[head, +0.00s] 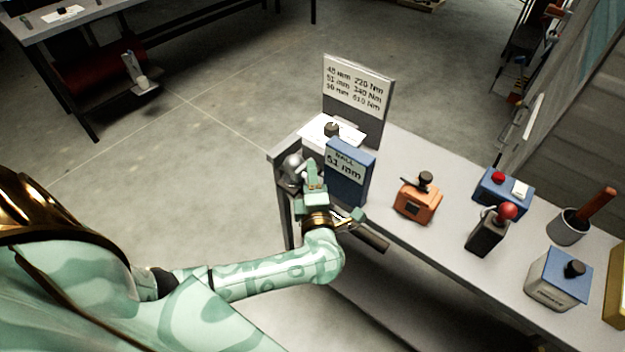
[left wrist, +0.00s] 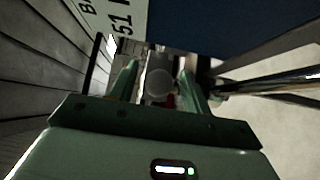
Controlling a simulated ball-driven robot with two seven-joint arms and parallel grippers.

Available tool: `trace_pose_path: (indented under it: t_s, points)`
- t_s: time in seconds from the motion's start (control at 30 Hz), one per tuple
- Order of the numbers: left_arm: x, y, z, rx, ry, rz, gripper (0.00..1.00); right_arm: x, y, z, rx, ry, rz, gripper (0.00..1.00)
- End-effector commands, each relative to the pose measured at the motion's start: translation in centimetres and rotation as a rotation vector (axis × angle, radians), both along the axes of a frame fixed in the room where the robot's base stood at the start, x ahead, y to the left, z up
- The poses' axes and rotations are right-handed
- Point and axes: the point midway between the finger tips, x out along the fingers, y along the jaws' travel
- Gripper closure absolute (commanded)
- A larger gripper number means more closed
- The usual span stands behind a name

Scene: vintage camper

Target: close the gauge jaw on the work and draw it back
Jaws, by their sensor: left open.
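My left gripper (head: 314,172) is at the near left end of the bench, in front of a blue block (head: 347,178) marked "BALL 51 mm". In the left wrist view its two fingers (left wrist: 158,80) stand apart, with a blurred grey round part (left wrist: 158,88) showing between them. I cannot tell whether they touch it. A grey metal piece with a rounded top (head: 292,168) is just left of the gripper, partly hidden by it. I cannot tell which part is the gauge jaw. My right gripper is not in view.
A sign (head: 357,90) with mm and Nm figures stands behind the block. Along the bench (head: 400,255) are an orange box (head: 417,204), a dark box with a red knob (head: 487,238), a blue box (head: 503,194) and a grey cup (head: 568,228). Open floor lies left.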

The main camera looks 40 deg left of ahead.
Motion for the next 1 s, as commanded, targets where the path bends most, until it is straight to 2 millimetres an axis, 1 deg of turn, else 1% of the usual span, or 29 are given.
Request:
trace_pose_path:
  t_s: [0.27, 0.3, 0.37, 0.4, 0.43, 0.57, 0.7, 0.77, 1.0]
  points:
    - [0.1, 0.1, 0.0, 0.000, 0.000, 0.000, 0.52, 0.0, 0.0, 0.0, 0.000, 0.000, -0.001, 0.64]
    - [0.1, 0.1, 0.0, 0.000, 0.000, 0.000, 0.63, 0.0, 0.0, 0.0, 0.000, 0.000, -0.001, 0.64]
    - [0.1, 0.1, 0.0, 0.001, 0.001, 0.000, 0.80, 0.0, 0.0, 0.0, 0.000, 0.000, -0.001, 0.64]
    - [0.1, 0.1, 0.0, 0.001, 0.001, 0.000, 0.91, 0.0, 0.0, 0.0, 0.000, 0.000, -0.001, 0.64]
    - [0.1, 0.1, 0.0, 0.001, 0.001, 0.000, 0.99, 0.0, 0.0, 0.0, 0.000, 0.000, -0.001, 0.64]
    - [0.1, -0.3, 0.0, -0.001, 0.002, 0.000, 1.00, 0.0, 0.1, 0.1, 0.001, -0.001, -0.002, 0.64]
    - [-0.1, -2.3, 0.0, -0.005, 0.002, -0.001, 1.00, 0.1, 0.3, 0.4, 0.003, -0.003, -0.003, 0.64]
    - [-0.2, -2.8, 0.0, -0.003, 0.004, -0.001, 1.00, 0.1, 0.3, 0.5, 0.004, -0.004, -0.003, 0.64]
    - [-0.2, -3.2, -0.2, -0.002, 0.004, -0.005, 1.00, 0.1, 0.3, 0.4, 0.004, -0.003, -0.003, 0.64]
